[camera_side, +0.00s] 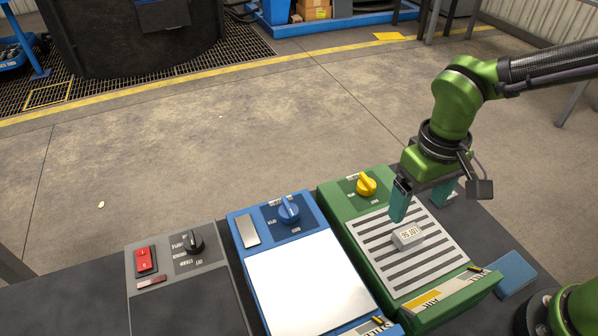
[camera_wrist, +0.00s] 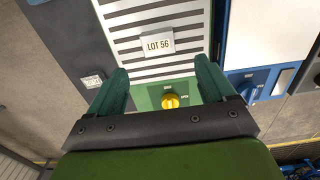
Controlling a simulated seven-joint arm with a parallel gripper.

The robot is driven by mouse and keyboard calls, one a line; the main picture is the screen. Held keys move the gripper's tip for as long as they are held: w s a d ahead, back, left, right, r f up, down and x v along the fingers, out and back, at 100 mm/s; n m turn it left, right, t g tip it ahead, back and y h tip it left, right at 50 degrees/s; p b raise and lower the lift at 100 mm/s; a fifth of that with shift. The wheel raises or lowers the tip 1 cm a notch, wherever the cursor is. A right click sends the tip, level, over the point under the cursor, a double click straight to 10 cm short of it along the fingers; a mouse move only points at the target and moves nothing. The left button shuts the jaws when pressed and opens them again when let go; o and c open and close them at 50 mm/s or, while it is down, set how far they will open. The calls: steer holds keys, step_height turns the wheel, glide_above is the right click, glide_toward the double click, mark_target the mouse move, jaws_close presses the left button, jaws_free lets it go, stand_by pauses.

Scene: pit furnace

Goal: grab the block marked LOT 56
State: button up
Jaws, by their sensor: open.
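The block marked LOT 56 (camera_side: 407,236) is small and pale, with its label facing up. It lies on the striped grate of the green unit (camera_side: 436,308). In the wrist view the block (camera_wrist: 158,44) shows just beyond the fingertips, roughly centred between them and slightly turned. My gripper (camera_side: 418,210) is open and empty, its teal fingers pointing down above the green unit, near its yellow knob (camera_side: 366,184). In the wrist view my gripper (camera_wrist: 161,66) straddles the knob end, with the block clear of both fingers.
Another small labelled block (camera_wrist: 93,81) lies on the dark table beside the green unit; its text is unreadable. A blue unit with a white top (camera_side: 308,291) and a grey unit with a red switch (camera_side: 145,260) stand to the left. A blue pad (camera_side: 515,273) lies at right.

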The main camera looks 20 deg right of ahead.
mark_target(410, 233)
steer(key=f, duration=0.7)
steer(key=shift+s+d+f, duration=0.1)
steer(key=shift+s+f, duration=0.15)
steer(key=shift+f, duration=0.05)
